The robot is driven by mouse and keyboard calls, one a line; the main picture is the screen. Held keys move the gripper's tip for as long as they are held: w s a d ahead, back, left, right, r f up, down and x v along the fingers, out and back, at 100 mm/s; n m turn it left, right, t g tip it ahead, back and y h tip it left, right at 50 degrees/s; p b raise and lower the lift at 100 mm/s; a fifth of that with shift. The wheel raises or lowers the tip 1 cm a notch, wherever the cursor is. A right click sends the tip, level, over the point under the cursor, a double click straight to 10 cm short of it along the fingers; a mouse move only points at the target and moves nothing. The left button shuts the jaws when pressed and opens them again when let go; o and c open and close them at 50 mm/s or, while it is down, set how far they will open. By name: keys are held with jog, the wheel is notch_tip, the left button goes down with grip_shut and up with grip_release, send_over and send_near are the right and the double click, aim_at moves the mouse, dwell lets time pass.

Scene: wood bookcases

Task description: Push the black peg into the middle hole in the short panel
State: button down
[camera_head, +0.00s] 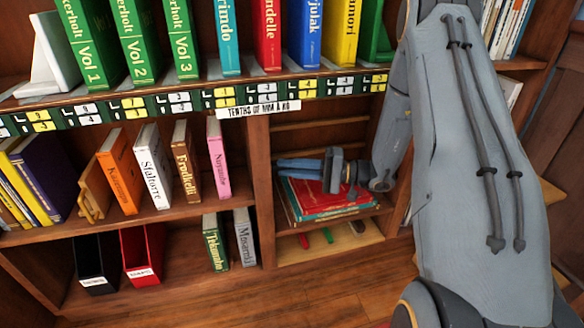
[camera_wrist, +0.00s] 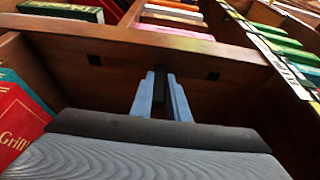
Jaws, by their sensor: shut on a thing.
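The short panel (camera_wrist: 120,62) is a brown wooden upright crossing the wrist view, with one dark square hole (camera_wrist: 94,60) on the left and another (camera_wrist: 213,76) on the right. The black peg (camera_wrist: 160,86) is between the blue fingers of my gripper (camera_wrist: 161,96), which is shut on it. The peg points at the panel between the two visible holes. The middle hole is hidden behind it, and I cannot tell whether the tip is inside. In the head view my gripper (camera_head: 296,169) points left at the panel's edge (camera_head: 262,190); the peg cannot be made out there.
A stack of red and other books (camera_head: 325,200) lies below my gripper in the same bay. A red book (camera_wrist: 18,125) is close at the left of the wrist view. The shelf with numbered tags (camera_head: 262,97) runs above. Upright books (camera_head: 218,158) stand beyond the panel.

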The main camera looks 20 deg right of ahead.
jog(key=shift+a, duration=1.05)
jog(key=c, duration=1.6)
grip_release()
jog(key=p+v, duration=0.2)
jog(key=v, duration=0.6)
